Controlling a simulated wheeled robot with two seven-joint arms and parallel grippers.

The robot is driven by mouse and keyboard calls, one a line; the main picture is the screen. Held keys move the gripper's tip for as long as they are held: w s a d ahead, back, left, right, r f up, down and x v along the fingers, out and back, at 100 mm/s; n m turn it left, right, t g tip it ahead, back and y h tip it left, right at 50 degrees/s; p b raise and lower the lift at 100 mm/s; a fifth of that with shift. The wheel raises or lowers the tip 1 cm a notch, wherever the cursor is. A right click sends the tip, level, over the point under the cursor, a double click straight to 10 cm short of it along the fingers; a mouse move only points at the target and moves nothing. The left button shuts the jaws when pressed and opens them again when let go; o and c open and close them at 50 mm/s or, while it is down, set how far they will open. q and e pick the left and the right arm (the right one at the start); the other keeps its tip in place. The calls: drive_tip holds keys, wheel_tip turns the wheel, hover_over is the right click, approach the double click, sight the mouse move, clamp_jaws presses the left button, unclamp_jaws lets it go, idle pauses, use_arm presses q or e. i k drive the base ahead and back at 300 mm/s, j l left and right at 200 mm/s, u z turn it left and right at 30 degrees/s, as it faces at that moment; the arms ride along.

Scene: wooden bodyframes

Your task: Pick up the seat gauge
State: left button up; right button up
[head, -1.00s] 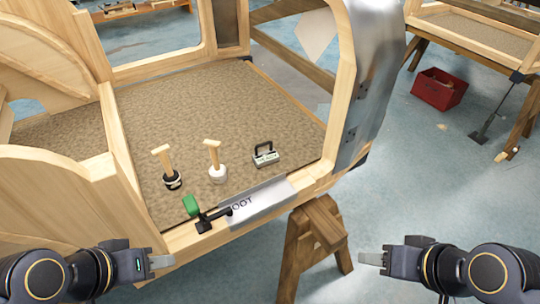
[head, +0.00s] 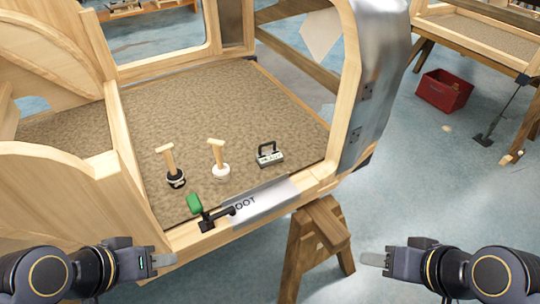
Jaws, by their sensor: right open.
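A small pale box with a black arched handle and a greenish display (head: 269,154), which looks like the seat gauge, stands on the brown floor panel of the wooden bodyframe, near its front edge. My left gripper (head: 165,260) is low on the left, in front of the frame's sill and apart from the box. Its fingers show edge-on, so its opening cannot be seen. My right gripper (head: 372,259) is low on the right over the open floor, open and empty, away from the box.
Left of the box stand two wooden-handled tools, one with a white base (head: 219,160) and one with a black base (head: 171,166). A green-tipped black clamp (head: 204,213) and a metal plate (head: 262,197) sit on the sill. A trestle (head: 318,240) stands below; a red crate (head: 445,91) lies beyond.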

sight(264, 160)
drive_tip(key=i+l, duration=0.1)
drive_tip(key=l, duration=0.45)
drive_tip(key=i+l, duration=0.1)
drive_tip(key=l, duration=1)
drive_tip(key=i+l, duration=0.65)
